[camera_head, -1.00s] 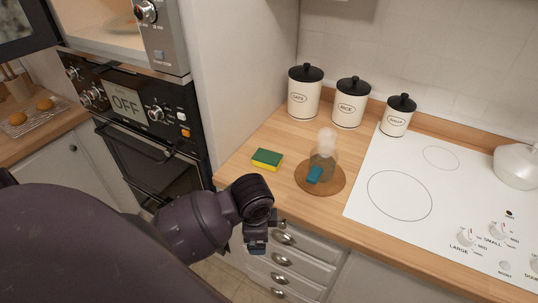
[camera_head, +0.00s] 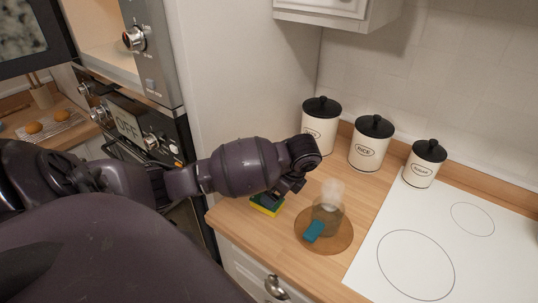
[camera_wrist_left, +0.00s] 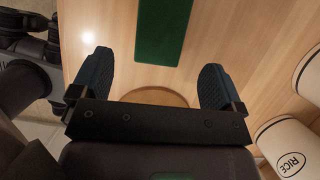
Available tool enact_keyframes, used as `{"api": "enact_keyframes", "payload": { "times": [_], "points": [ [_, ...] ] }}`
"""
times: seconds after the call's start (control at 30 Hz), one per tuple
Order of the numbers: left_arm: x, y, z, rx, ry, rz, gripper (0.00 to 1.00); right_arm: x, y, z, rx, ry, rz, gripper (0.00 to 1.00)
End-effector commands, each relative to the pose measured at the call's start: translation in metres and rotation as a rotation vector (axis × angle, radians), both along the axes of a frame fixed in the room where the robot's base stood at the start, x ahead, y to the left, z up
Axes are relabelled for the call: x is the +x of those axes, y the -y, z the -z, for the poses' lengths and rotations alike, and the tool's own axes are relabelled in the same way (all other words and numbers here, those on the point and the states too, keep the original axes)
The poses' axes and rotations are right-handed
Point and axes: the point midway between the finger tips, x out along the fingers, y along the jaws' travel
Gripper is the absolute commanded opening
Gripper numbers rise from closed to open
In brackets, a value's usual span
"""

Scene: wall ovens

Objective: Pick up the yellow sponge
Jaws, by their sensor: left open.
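The yellow sponge (camera_head: 266,207) has a green scrubbing top and lies on the wooden counter near its left end. My left gripper (camera_head: 280,196) is above it and partly hides it in the head view. In the left wrist view, the sponge's green top (camera_wrist_left: 163,30) shows between and beyond the two spread dark fingers of the left gripper (camera_wrist_left: 156,62). The gripper is open and empty, and the fingers look apart from the sponge. My right gripper is not in view.
A round wooden board (camera_head: 338,243) holds a clear glass item (camera_head: 328,208) and a teal object (camera_head: 313,231), close right of the gripper. Behind stand three lidded canisters, including the rice one (camera_head: 369,146). The white hob (camera_head: 455,245) is right; a tall side panel (camera_head: 240,90) is left.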

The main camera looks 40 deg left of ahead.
Motion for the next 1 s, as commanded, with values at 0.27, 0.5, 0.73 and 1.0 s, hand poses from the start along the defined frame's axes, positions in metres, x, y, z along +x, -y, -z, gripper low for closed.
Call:
{"api": "enact_keyframes", "payload": {
  "times": [0.27, 0.5, 0.73, 1.0],
  "points": [
    [-0.002, -0.01, 0.021, 0.001, 0.002, 0.001, 0.94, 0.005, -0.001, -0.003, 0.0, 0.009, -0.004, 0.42],
    [-0.006, -0.025, 0.043, 0.002, -0.002, -0.002, 0.94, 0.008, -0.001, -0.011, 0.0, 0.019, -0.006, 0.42],
    [-0.007, -0.034, 0.064, 0.001, 0.002, 0.001, 0.94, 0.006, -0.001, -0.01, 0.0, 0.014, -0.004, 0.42],
    [-0.007, -0.035, 0.066, 0.002, 0.003, 0.001, 0.94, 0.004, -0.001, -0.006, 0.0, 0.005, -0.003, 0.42]
  ]
}}
